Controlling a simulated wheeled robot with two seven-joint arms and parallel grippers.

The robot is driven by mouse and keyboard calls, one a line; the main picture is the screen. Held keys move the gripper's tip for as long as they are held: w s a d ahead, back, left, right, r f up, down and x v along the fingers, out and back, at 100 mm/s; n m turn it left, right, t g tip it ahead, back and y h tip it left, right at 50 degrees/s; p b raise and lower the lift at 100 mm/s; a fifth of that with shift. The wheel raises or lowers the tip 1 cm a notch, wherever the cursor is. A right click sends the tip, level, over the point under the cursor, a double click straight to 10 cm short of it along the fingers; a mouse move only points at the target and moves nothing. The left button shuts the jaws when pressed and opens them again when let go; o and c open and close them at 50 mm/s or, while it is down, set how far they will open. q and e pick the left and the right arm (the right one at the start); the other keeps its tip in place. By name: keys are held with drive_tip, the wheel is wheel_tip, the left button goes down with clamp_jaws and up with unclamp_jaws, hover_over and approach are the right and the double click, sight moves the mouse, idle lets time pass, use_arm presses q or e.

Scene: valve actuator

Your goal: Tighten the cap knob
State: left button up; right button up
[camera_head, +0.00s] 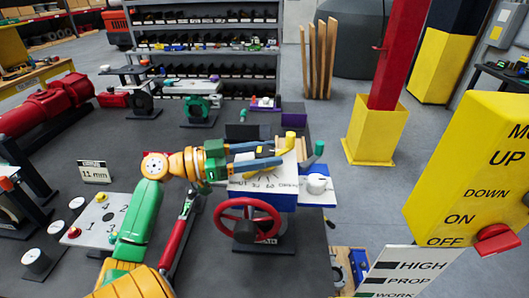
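My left gripper (283,153) reaches in over the table from the left. Its two blue-grey fingers are spread apart, with a gap between them. They are above a blue box with a white dial face (265,183). A yellow curved part with a round yellow end (290,137) shows at the fingertips; I cannot tell whether it touches them. A white round knob (317,184) is on a white plate at the box's right, apart from the fingers. I cannot tell for sure which part is the cap knob. My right gripper is not in view.
A red handwheel (247,219) stands in front of the box, and a red lever (180,235) is left of it. A green-tipped lever (317,152) rises behind the white knob. A numbered panel (100,219) lies at the left. A yellow switch box (470,180) is at the right.

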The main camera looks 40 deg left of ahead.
use_arm(q)
clamp_jaws()
drive_tip(key=m+g+h+b, duration=0.1)
drive_tip(key=b, duration=0.1)
drive_tip(key=m+g+h+b, duration=0.1)
drive_tip(key=b, duration=0.2)
drive_tip(key=shift+f+h, duration=0.3)
drive_tip(key=shift+h, duration=0.1)
drive_tip(key=shift+r+m+g+h+b, duration=0.1)
drive_tip(key=shift+m+g+h+b, duration=0.3)
drive_tip(key=shift+m+g, duration=0.1)
drive_tip(key=shift+r+m+g+h, duration=0.2)
drive_tip(key=shift+m+g+h, duration=0.2)
drive_tip(key=shift+g, duration=0.1)
drive_tip(key=shift+r+m+g+h, duration=0.15)
drive_tip(key=shift+m+g+h, duration=0.5)
drive_tip(key=shift+g, duration=0.25)
drive_tip(key=shift+m+g+h, duration=0.55)
drive_tip(key=shift+m+g, duration=0.4)
drive_tip(key=shift+g, duration=0.25)
drive_tip(key=shift+m+g+h, duration=0.3)
drive_tip(key=shift+m+g, duration=0.1)
drive_tip(key=shift+g, duration=0.2)
